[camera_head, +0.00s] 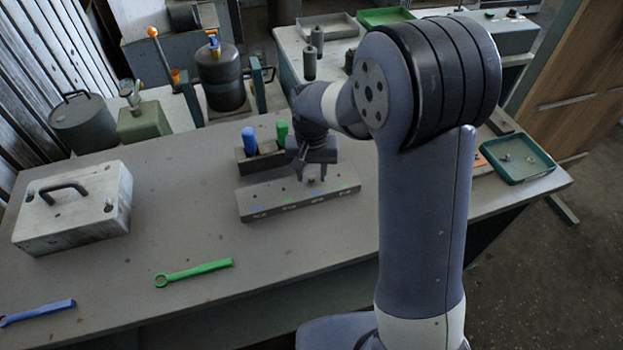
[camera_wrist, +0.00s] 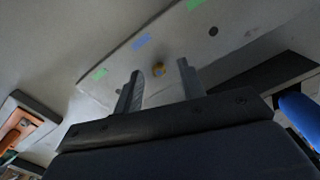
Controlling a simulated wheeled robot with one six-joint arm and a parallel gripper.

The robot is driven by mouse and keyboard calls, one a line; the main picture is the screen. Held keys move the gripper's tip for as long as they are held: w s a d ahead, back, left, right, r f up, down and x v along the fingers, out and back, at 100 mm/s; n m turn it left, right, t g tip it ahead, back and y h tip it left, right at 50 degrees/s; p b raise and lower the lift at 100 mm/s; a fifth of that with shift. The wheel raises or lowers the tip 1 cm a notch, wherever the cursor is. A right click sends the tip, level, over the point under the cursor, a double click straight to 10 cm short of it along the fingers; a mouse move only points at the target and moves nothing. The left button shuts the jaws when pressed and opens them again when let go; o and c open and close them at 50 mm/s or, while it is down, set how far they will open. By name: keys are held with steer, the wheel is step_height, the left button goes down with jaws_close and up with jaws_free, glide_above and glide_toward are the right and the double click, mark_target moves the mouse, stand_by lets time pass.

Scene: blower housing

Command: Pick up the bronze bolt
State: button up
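The bronze bolt (camera_head: 311,181) stands in the top of a grey block (camera_head: 265,203) with blue and green marks. My gripper (camera_head: 312,176) is just above the block, pointing down, with a finger on each side of the bolt. In the wrist view my gripper (camera_wrist: 159,74) is open, with a gap between each finger and the bolt. I cannot tell how far the fingertips reach down beside the bolt.
Behind the block is a dark holder (camera_head: 262,163) with a blue handle (camera_head: 249,140) and a green handle (camera_head: 282,131). A green tray (camera_head: 545,166) with small parts is at right. A green wrench (camera_head: 195,272), a blue wrench (camera_head: 38,312) and a handled metal case (camera_head: 75,215) lie left.

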steer(key=shift+c, duration=0.6)
steer(key=c, duration=0.7)
step_height(320, 180, up, 11)
steer(key=shift+f, duration=0.2)
step_height(320, 180, up, 5)
steer(key=p, duration=0.4)
glide_above(311, 177)
